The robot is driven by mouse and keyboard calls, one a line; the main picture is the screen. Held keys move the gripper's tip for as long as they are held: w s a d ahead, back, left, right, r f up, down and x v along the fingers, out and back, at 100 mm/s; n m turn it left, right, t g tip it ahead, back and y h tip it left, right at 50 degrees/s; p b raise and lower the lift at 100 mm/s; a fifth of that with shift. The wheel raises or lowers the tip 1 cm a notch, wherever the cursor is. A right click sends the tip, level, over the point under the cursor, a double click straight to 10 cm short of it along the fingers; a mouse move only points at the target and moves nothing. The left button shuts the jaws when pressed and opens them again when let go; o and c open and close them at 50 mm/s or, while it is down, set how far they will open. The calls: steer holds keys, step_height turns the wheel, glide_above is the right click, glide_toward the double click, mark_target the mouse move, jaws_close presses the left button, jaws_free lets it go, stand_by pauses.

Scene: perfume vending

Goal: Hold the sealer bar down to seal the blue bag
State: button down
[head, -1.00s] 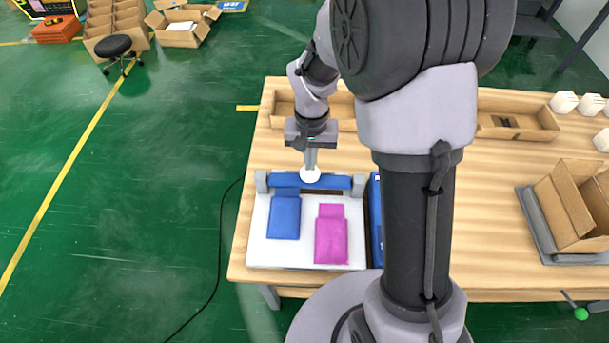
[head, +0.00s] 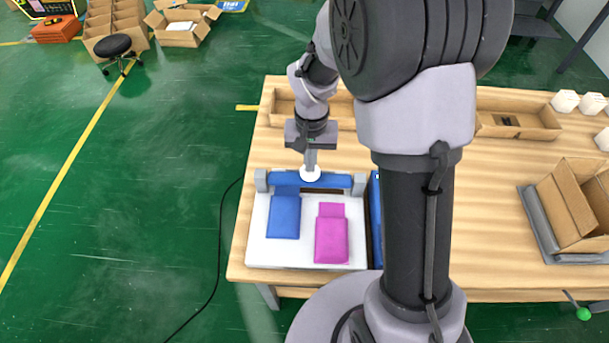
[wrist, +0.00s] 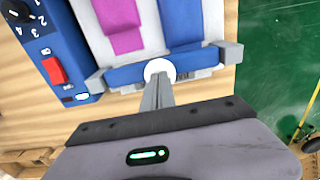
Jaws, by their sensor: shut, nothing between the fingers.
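The sealer has a white bed (head: 257,250) with a blue sealer bar (head: 340,180) across its back, between two grey end brackets. A white round knob (head: 311,175) sits at the middle of the bar. My gripper (head: 310,166) is shut and empty, pointing down with its fingertips at the knob; they look to be touching it. The wrist view shows the tips (wrist: 160,82) over the knob (wrist: 158,67). The blue bag (head: 284,217) lies flat on the bed's left, its top end reaching toward the bar. I cannot tell whether the bar is fully down.
A magenta bag (head: 331,240) lies right of the blue one. A blue control box with a red switch (wrist: 53,71) and a dial adjoins the bed. Cardboard trays (head: 518,124) line the table's back; an open carton (head: 575,205) stands right. Table space behind the sealer is clear.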

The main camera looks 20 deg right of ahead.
steer(key=shift+f+b, duration=1.35)
steer(key=shift+f, duration=0.45)
steer(key=shift+s+f, duration=0.1)
steer(key=shift+s, duration=0.1)
stand_by(1.0)
steer(key=r+p, duration=0.7)
steer(key=r, duration=0.2)
steer(key=shift+w+r, duration=0.2)
steer(key=shift+f, duration=0.1)
